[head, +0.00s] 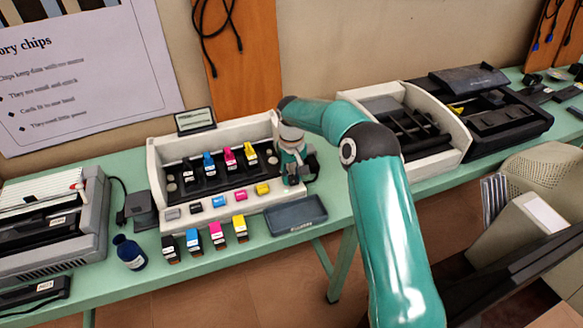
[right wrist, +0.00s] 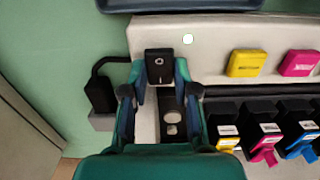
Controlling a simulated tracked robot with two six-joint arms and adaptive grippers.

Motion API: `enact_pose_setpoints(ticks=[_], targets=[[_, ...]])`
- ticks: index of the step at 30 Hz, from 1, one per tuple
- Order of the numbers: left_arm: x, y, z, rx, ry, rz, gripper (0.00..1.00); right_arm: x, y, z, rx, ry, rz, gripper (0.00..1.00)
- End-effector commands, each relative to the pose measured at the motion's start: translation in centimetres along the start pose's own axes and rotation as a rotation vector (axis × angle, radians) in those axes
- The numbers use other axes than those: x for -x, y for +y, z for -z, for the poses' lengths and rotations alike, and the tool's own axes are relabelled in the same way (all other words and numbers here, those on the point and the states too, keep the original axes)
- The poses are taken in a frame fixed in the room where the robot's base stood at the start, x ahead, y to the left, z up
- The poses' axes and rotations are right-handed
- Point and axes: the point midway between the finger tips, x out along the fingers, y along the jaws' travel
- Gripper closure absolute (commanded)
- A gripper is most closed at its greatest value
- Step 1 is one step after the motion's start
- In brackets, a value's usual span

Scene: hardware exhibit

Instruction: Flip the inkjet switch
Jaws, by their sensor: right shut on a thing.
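The white inkjet printer (head: 160,172) stands open on the green table with colored cartridges inside. In the right wrist view, its black rocker switch (right wrist: 159,64) with a small white mark sits at the casing's edge. My right gripper (head: 291,174) is over the printer's right end, pointing down. In the right wrist view its fingertips (right wrist: 159,78) are on both sides of the switch and shut on it. I cannot tell which way the switch is tipped. My left gripper is not in view.
Several loose cartridges (head: 193,241) and a dark blue tray (head: 297,214) lie in front of the printer. A blue bottle (head: 131,254) and a grey printer (head: 55,235) are at left. A black plug block (right wrist: 100,93) with a cable is close to my right gripper.

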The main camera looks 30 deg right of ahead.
Motion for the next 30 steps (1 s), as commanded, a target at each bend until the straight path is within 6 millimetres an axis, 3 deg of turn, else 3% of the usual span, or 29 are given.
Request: enact_pose_setpoints(ticks=[8, 9, 13, 23, 30], targets=[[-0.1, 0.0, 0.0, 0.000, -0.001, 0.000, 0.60, 0.2, 0.0, 0.2, -0.001, 0.010, 0.001, 1.00], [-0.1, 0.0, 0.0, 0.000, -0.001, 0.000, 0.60, 0.2, 0.0, 0.3, -0.001, 0.010, 0.001, 0.66], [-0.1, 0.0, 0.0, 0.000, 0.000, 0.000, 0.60, 0.2, 0.0, 0.2, -0.001, 0.008, 0.001, 0.46], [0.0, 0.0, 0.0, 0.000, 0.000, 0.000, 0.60, 0.2, 0.1, 0.1, -0.002, 0.003, 0.000, 0.46], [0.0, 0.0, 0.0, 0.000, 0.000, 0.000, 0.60, 2.8, 0.0, 0.1, -0.002, 0.007, 0.001, 0.46]])
